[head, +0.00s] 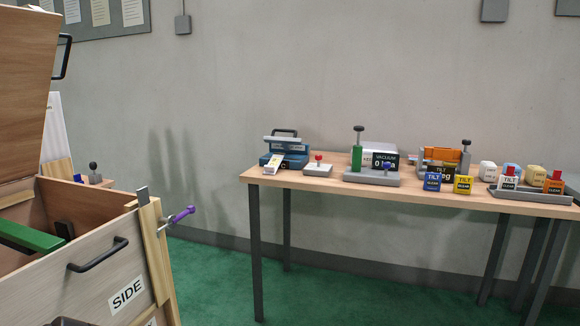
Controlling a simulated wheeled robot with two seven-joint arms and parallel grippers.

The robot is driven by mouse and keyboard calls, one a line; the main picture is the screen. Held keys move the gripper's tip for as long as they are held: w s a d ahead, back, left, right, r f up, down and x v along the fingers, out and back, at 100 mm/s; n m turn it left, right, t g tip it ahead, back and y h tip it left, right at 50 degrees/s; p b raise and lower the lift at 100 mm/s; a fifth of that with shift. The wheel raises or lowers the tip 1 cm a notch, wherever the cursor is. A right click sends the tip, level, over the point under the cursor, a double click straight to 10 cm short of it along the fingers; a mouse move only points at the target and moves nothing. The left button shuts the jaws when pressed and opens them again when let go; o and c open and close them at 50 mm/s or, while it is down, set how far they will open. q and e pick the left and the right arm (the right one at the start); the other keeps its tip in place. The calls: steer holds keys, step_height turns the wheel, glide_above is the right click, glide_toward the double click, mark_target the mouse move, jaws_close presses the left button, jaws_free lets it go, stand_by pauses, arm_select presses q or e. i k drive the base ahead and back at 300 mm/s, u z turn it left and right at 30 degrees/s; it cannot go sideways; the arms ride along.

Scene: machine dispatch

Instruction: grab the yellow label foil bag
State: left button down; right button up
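I cannot make out a foil bag with a yellow label for certain. A small yellow block (463,184) marked TILT sits at the front edge of the wooden table (330,187), right of a blue block (432,182) with the same word. A small white piece with a yellowish mark (273,163) leans on the blue machine (285,150) at the table's left end; I cannot tell what it is. Neither of my grippers shows in the head view.
An open wooden crate (100,262) marked SIDE stands at left, with a purple-handled clamp (181,215) at its corner. A grey vacuum device (372,178) and a tray (530,195) with several small items stand on the table. Green floor between crate and table is clear.

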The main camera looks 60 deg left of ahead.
mark_target(272, 167)
steer(key=u, duration=0.7)
steer(key=i, duration=1.9)
steer(key=u, duration=1.95)
steer(key=i, duration=0.85)
steer(key=u, duration=1)
